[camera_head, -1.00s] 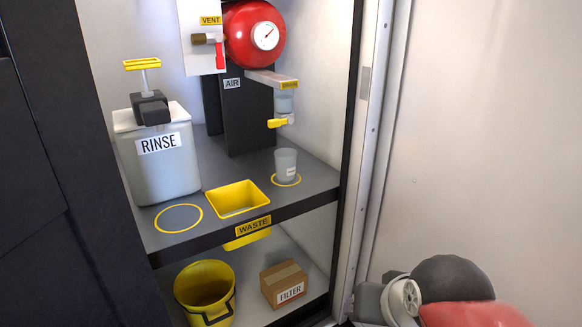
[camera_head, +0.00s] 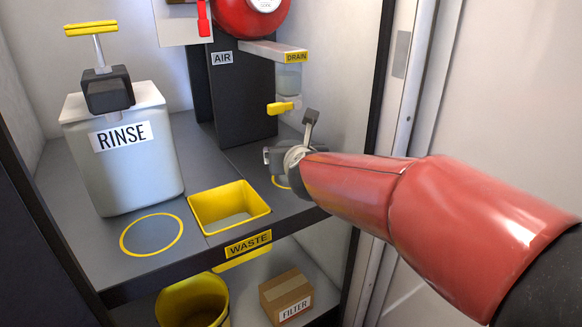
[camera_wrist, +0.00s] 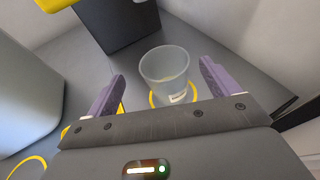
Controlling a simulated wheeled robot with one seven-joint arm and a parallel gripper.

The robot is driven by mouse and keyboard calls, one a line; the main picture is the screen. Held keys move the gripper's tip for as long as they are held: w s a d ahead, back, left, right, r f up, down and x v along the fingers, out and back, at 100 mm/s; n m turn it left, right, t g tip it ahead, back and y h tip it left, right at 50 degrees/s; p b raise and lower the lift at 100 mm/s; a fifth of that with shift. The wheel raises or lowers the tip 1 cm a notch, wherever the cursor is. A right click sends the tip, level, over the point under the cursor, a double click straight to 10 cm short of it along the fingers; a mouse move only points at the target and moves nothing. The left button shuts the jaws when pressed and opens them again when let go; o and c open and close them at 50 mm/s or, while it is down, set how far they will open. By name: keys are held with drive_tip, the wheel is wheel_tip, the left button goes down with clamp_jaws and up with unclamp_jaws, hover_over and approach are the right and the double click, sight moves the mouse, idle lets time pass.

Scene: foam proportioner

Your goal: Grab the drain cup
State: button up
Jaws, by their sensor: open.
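The drain cup (camera_wrist: 166,66) is a clear, frosted cup with a small white label. In the wrist view it stands upright in a yellow ring on the grey shelf. My gripper (camera_wrist: 160,80) is open, with one purple finger on each side of the cup's picture position. The cup appears just beyond the fingertips, and I see no contact. In the head view my gripper (camera_head: 290,150) reaches in over the shelf's right part and hides the cup; only part of the yellow ring shows below it.
The drain outlet (camera_head: 289,78) with its yellow lever (camera_head: 281,108) hangs close above my gripper. The yellow waste bin (camera_head: 228,206) is set in the shelf to the left. The rinse dispenser (camera_head: 125,160) stands further left. A dark cabinet post (camera_head: 378,110) borders the right side.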

drive_tip(key=x, duration=0.7)
drive_tip(key=shift+d, duration=0.3)
drive_tip(key=c, duration=1)
drive_tip(key=shift+r, duration=0.1)
drive_tip(key=shift+c, duration=0.2)
